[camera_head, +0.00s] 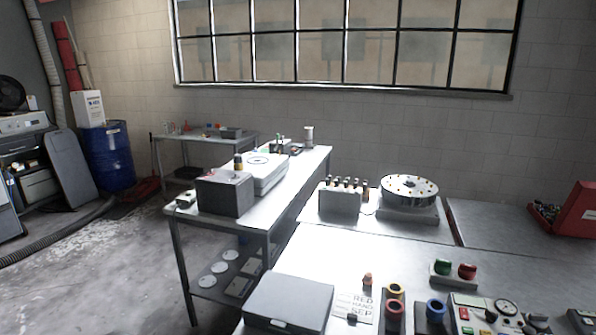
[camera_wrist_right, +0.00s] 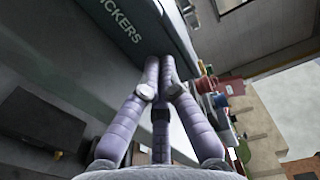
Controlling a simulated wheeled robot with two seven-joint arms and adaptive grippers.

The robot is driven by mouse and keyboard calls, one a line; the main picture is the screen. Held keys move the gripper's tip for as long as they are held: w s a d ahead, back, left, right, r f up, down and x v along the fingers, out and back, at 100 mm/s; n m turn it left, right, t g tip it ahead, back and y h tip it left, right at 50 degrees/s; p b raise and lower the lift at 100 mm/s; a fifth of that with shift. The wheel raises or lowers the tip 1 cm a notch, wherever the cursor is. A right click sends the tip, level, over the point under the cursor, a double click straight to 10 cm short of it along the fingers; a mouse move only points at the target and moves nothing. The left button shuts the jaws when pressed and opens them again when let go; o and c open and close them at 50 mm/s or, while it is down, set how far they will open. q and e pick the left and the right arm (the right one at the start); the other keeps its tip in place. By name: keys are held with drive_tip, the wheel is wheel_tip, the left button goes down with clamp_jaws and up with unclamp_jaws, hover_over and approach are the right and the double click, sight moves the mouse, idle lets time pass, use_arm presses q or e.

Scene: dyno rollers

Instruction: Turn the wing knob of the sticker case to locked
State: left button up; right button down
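The sticker case (camera_wrist_right: 125,30) shows in the right wrist view as a dark grey box with the partly cut lettering "ICKERS" on its face. My right gripper (camera_wrist_right: 161,62) has its purple-grey fingers drawn together, tips meeting close against the lower edge of that face. I see nothing held between them, and I cannot tell if they touch the case. The wing knob cannot be made out. In the head view a closed grey case (camera_head: 288,300) lies at the bottom of the bench and may be the same one. Neither gripper shows in the head view.
Right of the grey case stand a printed card (camera_head: 355,307), red-ringed (camera_head: 395,308) and blue-ringed (camera_head: 436,311) cylinders, and a control panel (camera_head: 490,315). A round dial unit (camera_head: 409,191) stands farther back. The bench middle (camera_head: 350,255) is clear.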

drive_tip(key=shift+f, duration=0.35)
idle(0.3)
drive_tip(key=shift+a, duration=0.1)
drive_tip(key=shift+a+r+p, duration=0.15)
drive_tip(key=shift+a+p, duration=0.15)
drive_tip(key=shift+a, duration=0.05)
drive_tip(key=p+v, duration=0.2)
drive_tip(key=v, duration=0.3)
drive_tip(key=shift+s+a, duration=0.1)
drive_tip(key=shift+s, duration=0.2)
